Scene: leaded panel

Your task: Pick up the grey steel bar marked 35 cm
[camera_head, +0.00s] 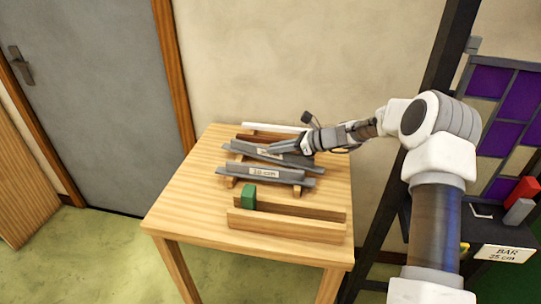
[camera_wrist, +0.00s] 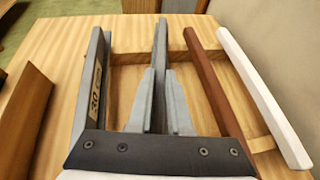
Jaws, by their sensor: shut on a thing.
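Two grey steel bars with pale labels lie on wooden rests on the table. The back grey bar (camera_head: 243,149) has a label too small to read, so I cannot confirm 35 cm. My gripper (camera_head: 284,148) is shut on this bar, which also shows between the fingers in the wrist view (camera_wrist: 161,45). I cannot tell whether it is lifted off the rests.
A reddish-brown bar (camera_wrist: 208,75) and a white bar (camera_wrist: 262,95) lie on the other side of my gripper. A wooden channel (camera_head: 285,229) with a green block (camera_head: 249,197) is at the table's (camera_head: 180,210) front.

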